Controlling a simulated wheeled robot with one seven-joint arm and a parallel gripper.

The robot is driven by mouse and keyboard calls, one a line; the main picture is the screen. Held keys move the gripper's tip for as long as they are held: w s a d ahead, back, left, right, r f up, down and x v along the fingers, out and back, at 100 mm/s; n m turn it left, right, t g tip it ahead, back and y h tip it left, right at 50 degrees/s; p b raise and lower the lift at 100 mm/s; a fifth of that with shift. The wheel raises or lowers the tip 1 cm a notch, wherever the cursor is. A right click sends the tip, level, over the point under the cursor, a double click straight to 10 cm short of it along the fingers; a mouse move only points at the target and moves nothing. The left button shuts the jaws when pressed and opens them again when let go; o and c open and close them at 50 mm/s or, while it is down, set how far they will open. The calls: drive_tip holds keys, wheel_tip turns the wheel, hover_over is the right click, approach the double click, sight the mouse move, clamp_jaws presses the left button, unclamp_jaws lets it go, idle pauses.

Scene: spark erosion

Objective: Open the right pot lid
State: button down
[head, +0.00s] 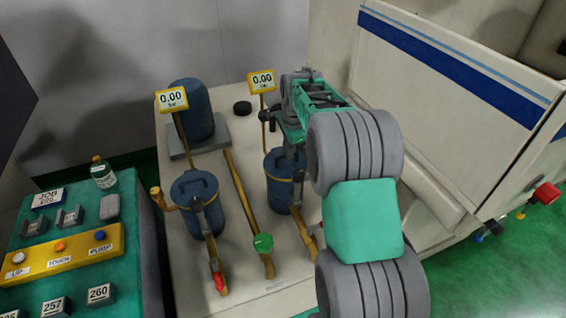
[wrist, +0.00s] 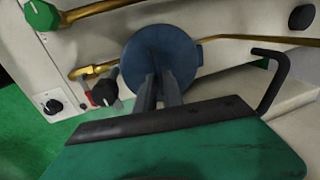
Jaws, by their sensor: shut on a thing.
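The right pot (head: 279,194) is a blue cylinder with a blue lid, standing on the pale bench top. My gripper (head: 290,150) reaches down over it from above and hides part of the lid. In the wrist view the round blue lid (wrist: 185,60) lies under my fingertips (wrist: 158,85), which are close together and shut on the lid near its middle. The gripped part is hidden between the fingers. The lid looks level over the pot; I cannot tell whether there is a gap under it.
The left blue pot (head: 197,207) stands beside it, lid on. Brass pipes, a green knob (head: 263,242) and a red-handled valve (head: 218,282) lie in front. A dark blue cylinder (head: 196,110) and a black puck (head: 242,108) stand behind.

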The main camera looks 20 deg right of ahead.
drive_tip(key=shift+r, duration=0.1)
drive_tip(key=shift+w+r+p, duration=0.65)
drive_tip(key=shift+r+p, duration=0.15)
drive_tip(key=shift+p, duration=0.1)
drive_tip(key=shift+w+r, duration=0.15)
drive_tip(key=shift+w, duration=0.1)
drive_tip(key=shift+w+p, duration=0.1)
drive_tip(key=shift+p, duration=0.2)
drive_tip(key=shift+w+r+p, duration=0.35)
drive_tip(key=shift+p, duration=0.05)
drive_tip(key=shift+w+r+p, duration=0.2)
drive_tip(key=shift+w+p, duration=0.35)
drive_tip(key=shift+w, duration=0.1)
